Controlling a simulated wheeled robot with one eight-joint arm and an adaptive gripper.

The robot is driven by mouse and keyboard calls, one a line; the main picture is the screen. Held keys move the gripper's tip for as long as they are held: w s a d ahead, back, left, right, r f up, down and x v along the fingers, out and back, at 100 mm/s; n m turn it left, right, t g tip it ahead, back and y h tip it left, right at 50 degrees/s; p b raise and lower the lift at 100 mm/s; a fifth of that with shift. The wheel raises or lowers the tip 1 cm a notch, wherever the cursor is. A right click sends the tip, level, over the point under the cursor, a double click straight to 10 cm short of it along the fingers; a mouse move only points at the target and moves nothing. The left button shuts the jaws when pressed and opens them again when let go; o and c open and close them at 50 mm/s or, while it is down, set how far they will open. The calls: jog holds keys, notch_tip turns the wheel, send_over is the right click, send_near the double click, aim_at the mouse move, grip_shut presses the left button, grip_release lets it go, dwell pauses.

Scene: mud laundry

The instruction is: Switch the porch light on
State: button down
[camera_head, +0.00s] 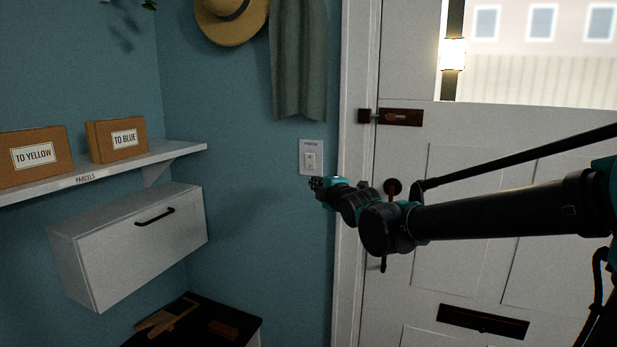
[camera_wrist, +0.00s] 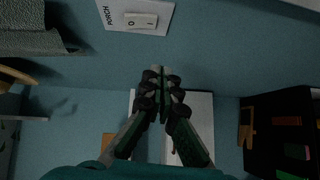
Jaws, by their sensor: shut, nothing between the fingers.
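The porch light switch (camera_head: 311,157) is a pale wall plate with a white rocker, left of the door frame. In the wrist view its plate (camera_wrist: 112,14) reads PORCH and the rocker (camera_wrist: 141,21) carries O and I marks. I cannot tell which side is pressed in. A porch lamp (camera_head: 453,53) outside the door window glows warm white. My gripper (camera_head: 315,183) is shut and empty, just below the switch plate. In the wrist view my gripper's fingertips (camera_wrist: 160,74) are together and apart from the rocker.
The white door (camera_head: 465,190) with a bolt (camera_head: 401,117) stands at right. A straw hat (camera_head: 232,22) and a grey-green cloth (camera_head: 299,60) hang above. A parcel shelf (camera_head: 175,152) and a white cabinet (camera_head: 140,245) are at left. The wall around the switch is bare.

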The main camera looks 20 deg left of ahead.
jog(key=shift+v, duration=0.9)
jog(key=shift+f, duration=0.15)
